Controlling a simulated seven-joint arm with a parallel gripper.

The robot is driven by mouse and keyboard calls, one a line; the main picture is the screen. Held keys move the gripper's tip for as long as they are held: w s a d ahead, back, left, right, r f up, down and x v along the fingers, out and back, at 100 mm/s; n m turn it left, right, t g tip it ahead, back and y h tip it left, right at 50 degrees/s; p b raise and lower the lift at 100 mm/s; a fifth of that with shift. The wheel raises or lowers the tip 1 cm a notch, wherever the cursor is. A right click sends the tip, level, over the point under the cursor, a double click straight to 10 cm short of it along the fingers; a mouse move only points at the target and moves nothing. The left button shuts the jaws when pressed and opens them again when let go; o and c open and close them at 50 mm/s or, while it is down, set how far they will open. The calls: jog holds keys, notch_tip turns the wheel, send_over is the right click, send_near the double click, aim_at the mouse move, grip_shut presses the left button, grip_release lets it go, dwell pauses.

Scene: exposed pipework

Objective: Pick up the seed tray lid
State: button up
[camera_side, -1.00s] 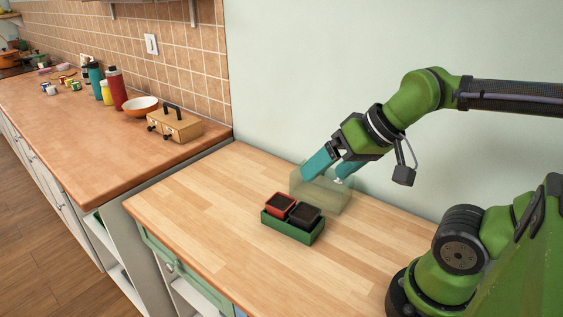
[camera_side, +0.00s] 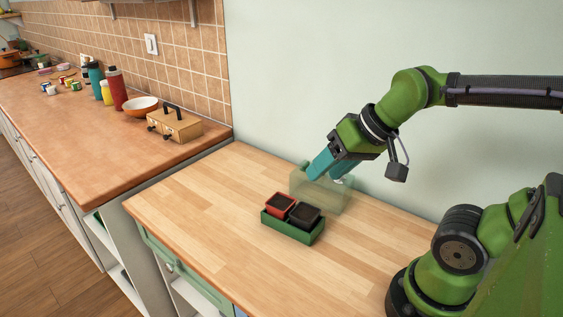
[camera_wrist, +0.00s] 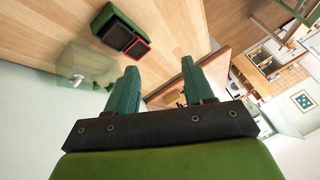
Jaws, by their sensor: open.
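The seed tray lid (camera_side: 322,194) is a clear, pale green, box-shaped cover standing on the wooden worktop near the wall. It also shows in the wrist view (camera_wrist: 84,62), left of my fingers, with small green parts on it. The green seed tray (camera_side: 292,232) stands in front of it, apart from it, holding a red pot (camera_side: 279,205) and a black pot (camera_side: 304,215). My gripper (camera_side: 327,177) is open, its teal fingers tilted down at the lid's top. In the wrist view my gripper (camera_wrist: 158,66) has nothing between its fingers. I cannot tell whether they touch the lid.
The wall (camera_side: 400,60) rises close behind the lid. Free worktop (camera_side: 205,205) lies left of the tray. On the left counter stand a wooden box (camera_side: 175,125), an orange bowl (camera_side: 141,106) and a red bottle (camera_side: 115,90).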

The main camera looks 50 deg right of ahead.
jog(key=w+d+m+g+h, duration=0.2)
jog(key=w+d+g, duration=0.1)
jog(key=w+d, duration=0.7)
jog(key=r+m+g, duration=0.1)
jog(key=g, duration=0.2)
send_over(322, 182)
jog(key=d, duration=0.2)
jog(key=shift+t+h, duration=0.3)
jog(key=shift+h, duration=0.2)
jog(key=f, duration=0.5)
jog(key=w+f, duration=0.1)
jog(key=f, duration=0.4)
jog(key=d+f, duration=0.1)
jog(key=f, duration=0.5)
jog(key=shift+w+d, duration=0.1)
jog(key=shift+w, duration=0.25)
grip_shut()
